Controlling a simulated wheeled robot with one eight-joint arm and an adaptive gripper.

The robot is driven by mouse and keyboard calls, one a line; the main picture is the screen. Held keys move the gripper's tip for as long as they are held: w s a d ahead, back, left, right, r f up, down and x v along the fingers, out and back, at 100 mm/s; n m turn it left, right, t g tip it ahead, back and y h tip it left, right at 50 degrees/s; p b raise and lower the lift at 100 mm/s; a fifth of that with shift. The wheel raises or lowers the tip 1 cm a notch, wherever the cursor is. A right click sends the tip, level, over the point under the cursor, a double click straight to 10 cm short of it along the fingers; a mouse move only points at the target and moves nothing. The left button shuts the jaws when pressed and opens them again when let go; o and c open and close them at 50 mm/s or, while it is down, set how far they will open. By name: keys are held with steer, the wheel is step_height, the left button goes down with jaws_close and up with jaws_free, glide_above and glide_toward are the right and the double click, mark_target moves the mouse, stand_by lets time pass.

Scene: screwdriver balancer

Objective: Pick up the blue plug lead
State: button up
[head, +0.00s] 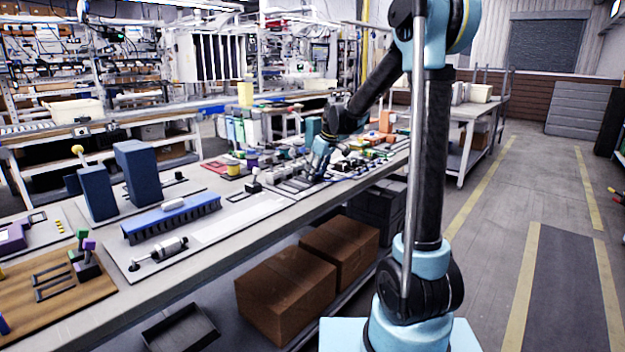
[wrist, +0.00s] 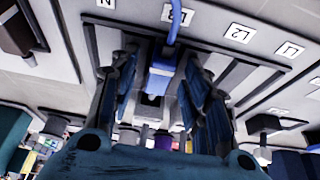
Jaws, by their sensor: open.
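The blue plug lead (wrist: 160,80) shows in the wrist view as a pale blue plug body, with its blue cable (wrist: 175,25) running up past the labels. My gripper (wrist: 159,62) is open, with one finger on each side of the plug. A small gap seems to show at the sides, but I cannot tell whether either finger touches it. In the head view my gripper (head: 318,165) is low over the far part of the bench; the plug there is too small to make out.
A pale panel (wrist: 215,50) carries the labels N, L3, L2 and L1. Dark blocks stand at its left (wrist: 22,28) and right (wrist: 272,124). The long bench (head: 225,255) holds blue blocks (head: 140,175) nearer me and many small coloured parts around the gripper.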

jaws_close()
